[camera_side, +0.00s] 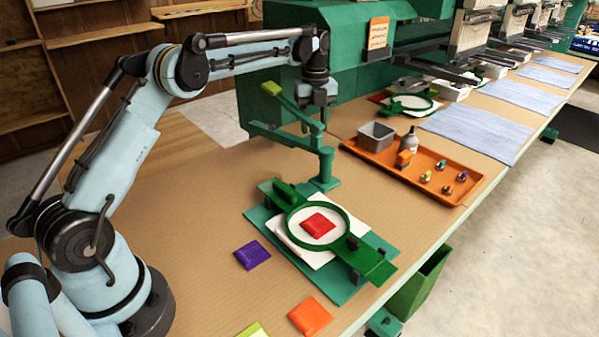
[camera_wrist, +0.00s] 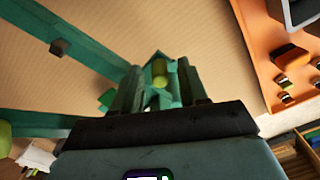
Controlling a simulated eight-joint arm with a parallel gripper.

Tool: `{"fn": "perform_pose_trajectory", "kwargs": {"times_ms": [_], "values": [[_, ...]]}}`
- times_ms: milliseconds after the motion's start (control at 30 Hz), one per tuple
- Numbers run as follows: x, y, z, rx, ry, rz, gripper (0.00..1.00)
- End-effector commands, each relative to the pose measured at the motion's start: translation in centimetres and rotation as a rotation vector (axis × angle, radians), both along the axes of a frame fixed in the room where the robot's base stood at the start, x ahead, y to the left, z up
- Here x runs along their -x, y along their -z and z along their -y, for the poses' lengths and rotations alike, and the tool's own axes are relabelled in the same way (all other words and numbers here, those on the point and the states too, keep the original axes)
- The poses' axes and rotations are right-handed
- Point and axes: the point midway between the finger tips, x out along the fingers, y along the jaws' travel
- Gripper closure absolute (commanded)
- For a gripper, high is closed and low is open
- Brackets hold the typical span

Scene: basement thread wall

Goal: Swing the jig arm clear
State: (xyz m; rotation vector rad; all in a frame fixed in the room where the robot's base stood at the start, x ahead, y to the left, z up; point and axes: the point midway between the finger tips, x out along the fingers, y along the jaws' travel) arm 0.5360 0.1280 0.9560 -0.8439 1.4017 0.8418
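The green jig arm (camera_side: 288,136) is a jointed bar on an upright post (camera_side: 326,172) behind the jig, and its green bars also cross the left of the wrist view (camera_wrist: 62,45). The green hoop (camera_side: 346,226) lies over white cloth with a red patch (camera_side: 318,224) on the jig base (camera_side: 268,232). My gripper (camera_side: 318,108) is above the jig arm near its post, pointing down. In the wrist view its two teal fingers (camera_wrist: 158,88) stand apart, with a yellow-green peg (camera_wrist: 158,72) showing between them. Whether they touch it is unclear.
An orange tray (camera_side: 450,194) with a grey bin (camera_side: 376,136), a bottle and several small spools sits to the right. A purple patch (camera_side: 252,254) and an orange patch (camera_side: 310,315) lie on the table. The green embroidery machine (camera_side: 345,55) stands close behind my gripper.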

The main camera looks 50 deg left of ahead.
Motion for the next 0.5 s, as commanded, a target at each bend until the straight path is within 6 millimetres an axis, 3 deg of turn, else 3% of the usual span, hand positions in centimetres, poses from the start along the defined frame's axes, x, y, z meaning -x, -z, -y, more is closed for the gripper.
{"fn": "perform_pose_trajectory", "kwargs": {"times_ms": [267, 500], "values": [[0.0, -0.3, 0.0, -0.001, -0.002, 0.000, 0.57], [0.0, -2.7, -0.1, -0.001, -0.002, 0.000, 0.57]]}}
